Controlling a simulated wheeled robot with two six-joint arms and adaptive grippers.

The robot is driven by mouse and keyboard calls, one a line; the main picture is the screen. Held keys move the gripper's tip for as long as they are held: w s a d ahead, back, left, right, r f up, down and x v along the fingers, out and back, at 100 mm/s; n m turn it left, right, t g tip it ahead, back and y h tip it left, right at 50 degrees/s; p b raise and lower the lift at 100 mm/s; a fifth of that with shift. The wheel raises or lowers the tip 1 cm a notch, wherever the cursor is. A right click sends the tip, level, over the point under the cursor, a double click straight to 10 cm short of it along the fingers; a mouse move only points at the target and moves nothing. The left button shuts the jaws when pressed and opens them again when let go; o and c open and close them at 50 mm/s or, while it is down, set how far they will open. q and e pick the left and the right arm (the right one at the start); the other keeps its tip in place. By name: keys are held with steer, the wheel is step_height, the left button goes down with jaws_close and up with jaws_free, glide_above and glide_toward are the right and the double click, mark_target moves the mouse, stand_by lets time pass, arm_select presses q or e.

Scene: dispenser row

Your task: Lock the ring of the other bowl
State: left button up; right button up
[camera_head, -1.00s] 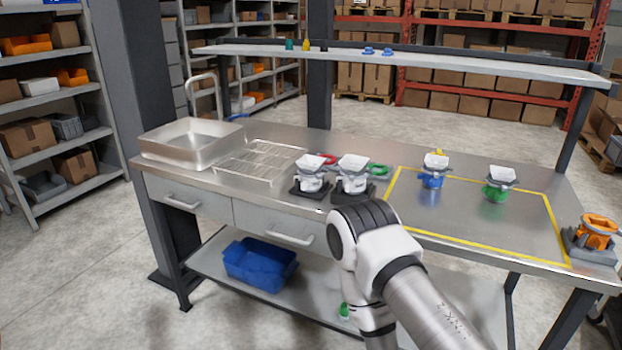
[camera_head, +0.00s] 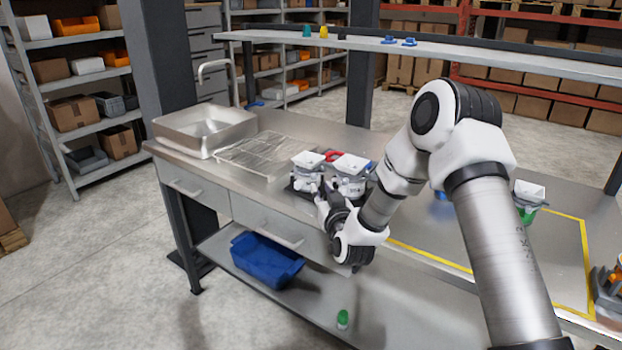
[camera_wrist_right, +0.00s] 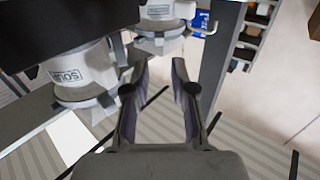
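Two white units with square white tops stand side by side on dark bases on the bench, a left one (camera_head: 307,160) and a right one (camera_head: 350,165). In the right wrist view, one white unit with an upside-down "SOUP" label (camera_wrist_right: 75,72) is at the left; another (camera_wrist_right: 163,12) is at the top, beyond the fingertips. My right gripper (camera_head: 324,192) is in front of the pair; in its wrist view (camera_wrist_right: 160,65) the fingers are apart with nothing clearly between them. I cannot make out the locking rings or their positions. My left gripper is out of view.
A wire rack (camera_head: 255,153) and metal basin (camera_head: 205,128) lie left of the units. A blue bin (camera_head: 266,262) sits on the lower shelf. A shelf (camera_head: 450,52) spans above.

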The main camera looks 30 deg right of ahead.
mark_target(313, 177)
steer(key=x, duration=0.6)
steer(key=shift+f+p, duration=0.1)
steer(key=shift+p, duration=0.3)
jaws_close()
steer(key=shift+w+a, duration=0.1)
steer(key=shift+a, duration=0.05)
steer(key=shift+w+a+f+m+g+h+b, duration=0.1)
steer(key=shift+a+m+g+h+b, duration=0.2)
steer(key=shift+h, duration=0.25)
steer(key=shift+w+a+m+g+h+b, duration=0.1)
steer(key=shift+a+m+g+h, duration=0.05)
steer(key=shift+m+h, duration=0.3)
steer(key=shift+w+a+m+g+h+b, duration=0.1)
steer(key=shift+a+m+g+h+b, duration=0.15)
steer(key=shift+h, duration=0.35)
steer(key=m+g+h, duration=0.1)
steer(key=w+a+m+g+h, duration=0.1)
steer(key=shift+a+h, duration=0.2)
steer(key=shift+h, duration=0.2)
steer(key=shift+w+a+m+g+h, duration=0.25)
steer(key=shift+w+m+g+h, duration=0.05)
steer(key=shift+m+g+h, duration=0.4)
steer(key=shift+w+a+m+g+h, duration=0.2)
steer(key=shift+w+m+g+h, duration=0.1)
steer(key=shift+m+g+h, duration=0.4)
steer(key=shift+w+a+m+g+h, duration=0.3)
steer(key=shift+m+g+h, duration=0.2)
steer(key=shift+m+g, duration=0.3)
